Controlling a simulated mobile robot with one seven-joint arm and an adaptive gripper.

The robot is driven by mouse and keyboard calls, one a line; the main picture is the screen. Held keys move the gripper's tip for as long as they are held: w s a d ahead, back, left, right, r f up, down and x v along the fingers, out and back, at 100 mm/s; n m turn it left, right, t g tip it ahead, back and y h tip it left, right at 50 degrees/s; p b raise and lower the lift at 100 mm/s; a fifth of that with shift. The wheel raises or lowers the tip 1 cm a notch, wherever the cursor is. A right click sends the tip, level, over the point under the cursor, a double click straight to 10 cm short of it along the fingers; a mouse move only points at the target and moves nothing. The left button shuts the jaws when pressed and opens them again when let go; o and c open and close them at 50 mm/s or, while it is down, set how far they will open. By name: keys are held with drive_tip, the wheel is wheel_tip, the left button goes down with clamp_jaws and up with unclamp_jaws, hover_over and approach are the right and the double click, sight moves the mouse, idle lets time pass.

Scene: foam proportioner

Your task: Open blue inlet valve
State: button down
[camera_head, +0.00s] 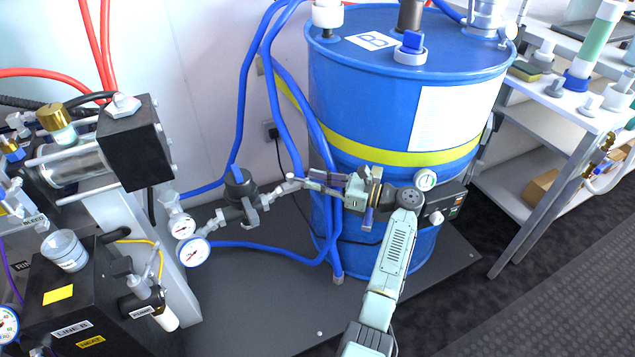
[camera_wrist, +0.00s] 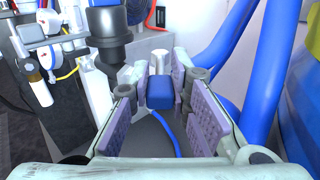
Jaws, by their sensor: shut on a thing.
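The blue inlet valve shows in the wrist view as a blue handle (camera_wrist: 160,93) with a silver metal fitting (camera_wrist: 159,62) behind it. My gripper (camera_wrist: 160,88) has its purple-padded fingers on both sides of the blue handle and is shut on it. In the head view my gripper (camera_head: 322,180) reaches left in front of the blue drum, at the end of the metal pipe line. There the fingers mostly hide the blue handle, so its angle cannot be told.
The large blue drum (camera_head: 350,100) is close behind my wrist. A pump unit (camera_head: 80,300) stands left; a grey shelf (camera_head: 545,100) stands right.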

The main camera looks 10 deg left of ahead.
drive_tip(key=c, duration=1.5)
unclamp_jaws()
drive_tip(key=d, duration=0.4)
drive_tip(key=s+d, duration=0.1)
drive_tip(key=d, duration=0.3)
drive_tip(key=s+d, duration=0.1)
drive_tip(key=d, duration=0.2)
drive_tip(key=shift+s+d, duration=0.1)
drive_tip(key=shift+d, duration=0.3)
drive_tip(key=shift+c, duration=0.2)
